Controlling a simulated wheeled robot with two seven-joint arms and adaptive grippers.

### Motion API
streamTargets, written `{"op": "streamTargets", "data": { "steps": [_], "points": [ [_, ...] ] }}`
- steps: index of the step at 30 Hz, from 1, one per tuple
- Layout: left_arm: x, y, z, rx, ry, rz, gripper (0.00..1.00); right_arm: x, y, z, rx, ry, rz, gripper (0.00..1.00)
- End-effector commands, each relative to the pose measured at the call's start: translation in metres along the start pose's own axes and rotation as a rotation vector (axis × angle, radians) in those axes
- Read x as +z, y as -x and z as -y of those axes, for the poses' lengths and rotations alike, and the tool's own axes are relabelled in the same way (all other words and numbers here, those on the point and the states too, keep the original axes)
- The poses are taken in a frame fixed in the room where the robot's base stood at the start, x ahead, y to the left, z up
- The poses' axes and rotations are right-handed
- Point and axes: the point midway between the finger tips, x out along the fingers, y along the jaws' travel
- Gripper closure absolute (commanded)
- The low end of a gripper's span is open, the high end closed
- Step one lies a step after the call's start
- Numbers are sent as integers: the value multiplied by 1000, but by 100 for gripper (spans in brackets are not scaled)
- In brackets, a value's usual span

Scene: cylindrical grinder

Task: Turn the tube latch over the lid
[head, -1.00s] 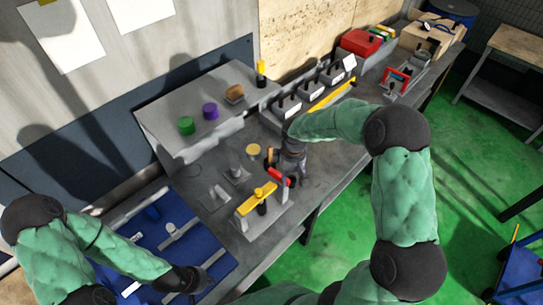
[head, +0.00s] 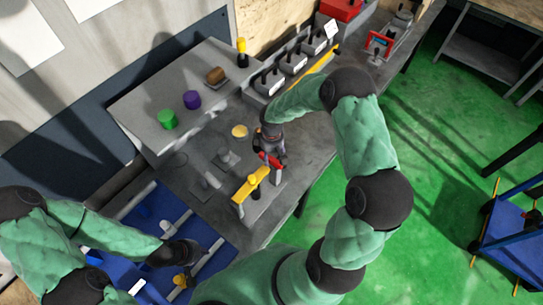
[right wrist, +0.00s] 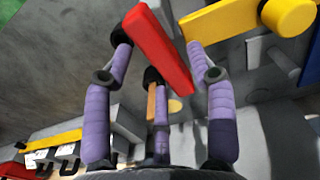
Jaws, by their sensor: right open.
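A red bar (head: 268,159) stands on the grey bench; it may be the latch, but I cannot tell for sure. It also shows in the right wrist view (right wrist: 158,45), slanting between the spread fingers. My right gripper (head: 268,147) is open around or just above it; contact is unclear. The fingers show in the right wrist view (right wrist: 158,58). A yellow bar (head: 250,184) with a round knob sits on a grey block beside the red bar. An orange-brown handle (right wrist: 151,104) shows behind the fingers. My left gripper (head: 186,252) is over the blue tray; its fingers are unclear.
A green cylinder (head: 168,119) and a purple cylinder (head: 192,99) stand on a raised grey plate (head: 150,95). A yellow disc (head: 240,131) lies on the bench. Several grey boxes (head: 293,62) line the back. The blue tray (head: 150,215) is at lower left.

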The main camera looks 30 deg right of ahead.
Motion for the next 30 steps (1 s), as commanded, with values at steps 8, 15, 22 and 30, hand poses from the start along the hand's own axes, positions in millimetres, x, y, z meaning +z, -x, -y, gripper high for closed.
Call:
{"op": "streamTargets", "data": {
  "steps": [8, 15, 22, 30],
  "points": [
    [0, 1, 0, 0, 0, 0, 100, 0, -18, 0, 0, 1, -1, 43],
    [0, 1, 0, 0, 0, 0, 100, 0, -18, 0, 0, 0, -1, 43],
    [0, 1, 0, 0, 0, 0, 100, 0, -18, 0, 0, 0, -1, 100],
    [0, 0, 0, 0, 0, 0, 100, 0, -18, 0, 0, 11, -1, 100]
  ]
}}
